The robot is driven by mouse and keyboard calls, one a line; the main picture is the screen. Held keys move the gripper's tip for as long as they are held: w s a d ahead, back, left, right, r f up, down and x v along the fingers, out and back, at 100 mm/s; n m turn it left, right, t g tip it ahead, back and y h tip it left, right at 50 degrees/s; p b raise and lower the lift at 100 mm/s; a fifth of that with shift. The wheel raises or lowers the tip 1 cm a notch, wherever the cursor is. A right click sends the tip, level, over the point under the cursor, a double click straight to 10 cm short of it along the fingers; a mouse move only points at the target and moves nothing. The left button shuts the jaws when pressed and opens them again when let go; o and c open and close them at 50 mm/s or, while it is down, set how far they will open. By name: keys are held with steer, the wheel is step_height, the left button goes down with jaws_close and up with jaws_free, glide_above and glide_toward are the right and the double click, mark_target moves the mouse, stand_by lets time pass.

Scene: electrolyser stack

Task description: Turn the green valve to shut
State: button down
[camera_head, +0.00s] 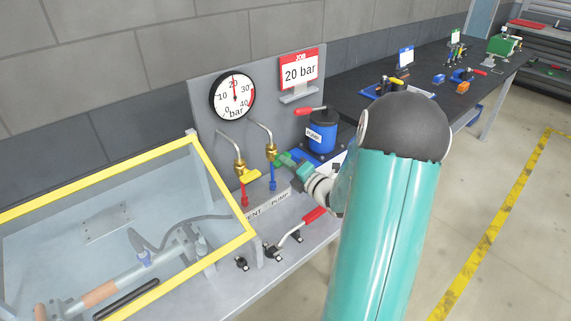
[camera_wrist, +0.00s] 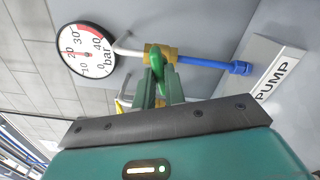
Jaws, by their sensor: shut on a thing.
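The green valve's handle (camera_wrist: 157,60) shows in the wrist view as a green loop in front of its brass body, on the line with the blue hose. In the head view the green handle (camera_head: 282,159) sits beside the brass fitting, above the PUMP label, partly hidden by my gripper. My gripper (camera_wrist: 160,88) has its two green fingers close together on the handle. In the head view my gripper (camera_head: 297,167) reaches in from the right, and my arm hides part of the bench behind it.
A yellow-handled valve (camera_head: 250,176) above a red hose stands close on the left. A blue pump (camera_head: 321,132) stands behind. A yellow-framed clear guard (camera_head: 220,186) covers the left bench.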

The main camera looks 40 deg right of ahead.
steer(key=m, duration=0.4)
steer(key=c, duration=1.3)
jaws_free()
steer(key=shift+s, duration=0.1)
steer(key=s, duration=0.7)
steer(key=shift+d, duration=0.1)
